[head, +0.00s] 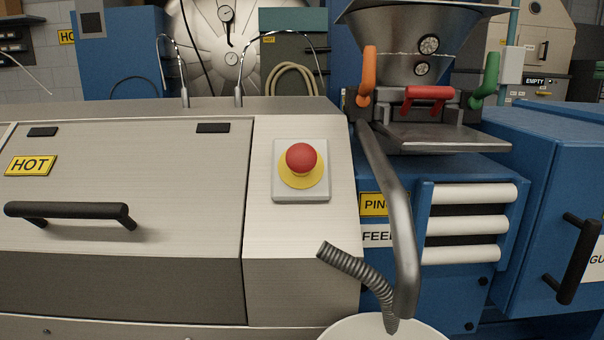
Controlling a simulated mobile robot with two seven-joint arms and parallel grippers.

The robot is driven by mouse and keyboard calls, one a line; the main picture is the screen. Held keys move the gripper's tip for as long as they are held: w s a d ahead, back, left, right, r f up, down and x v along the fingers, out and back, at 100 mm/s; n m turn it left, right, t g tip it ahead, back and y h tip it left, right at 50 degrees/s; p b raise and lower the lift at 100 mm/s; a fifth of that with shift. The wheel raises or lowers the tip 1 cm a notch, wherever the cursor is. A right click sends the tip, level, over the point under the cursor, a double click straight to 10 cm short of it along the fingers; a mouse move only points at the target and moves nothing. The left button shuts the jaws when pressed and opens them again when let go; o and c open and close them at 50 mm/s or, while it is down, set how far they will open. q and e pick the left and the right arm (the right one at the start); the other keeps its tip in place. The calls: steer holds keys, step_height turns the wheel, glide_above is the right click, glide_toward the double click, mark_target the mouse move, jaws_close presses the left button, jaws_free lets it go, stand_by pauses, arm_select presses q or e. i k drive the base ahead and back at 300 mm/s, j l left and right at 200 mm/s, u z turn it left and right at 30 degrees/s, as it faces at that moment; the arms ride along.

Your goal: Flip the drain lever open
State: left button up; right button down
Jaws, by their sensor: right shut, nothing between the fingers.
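Three coloured handles sit under the metal hopper (420,50). An orange handle (369,72) stands upright on the left, above the top of a bent metal pipe (385,175). A red handle (425,93) lies level across the front. A green handle (488,78) stands tilted on the right. No label shows which of them is the drain lever. The pipe runs down to a white round container (345,329), cut off by the bottom edge. I see neither of my grippers in the head view.
A steel cover with a black handle (70,212) and a HOT label (30,166) fills the left. A red stop button (301,158) sits mid-panel. A ribbed hose (350,265) juts up before the pipe. A blue guard (540,180) with a black handle (577,258) stands right.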

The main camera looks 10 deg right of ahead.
mark_target(368, 81)
steer(key=k+l, duration=0.1)
steer(key=k, duration=0.85)
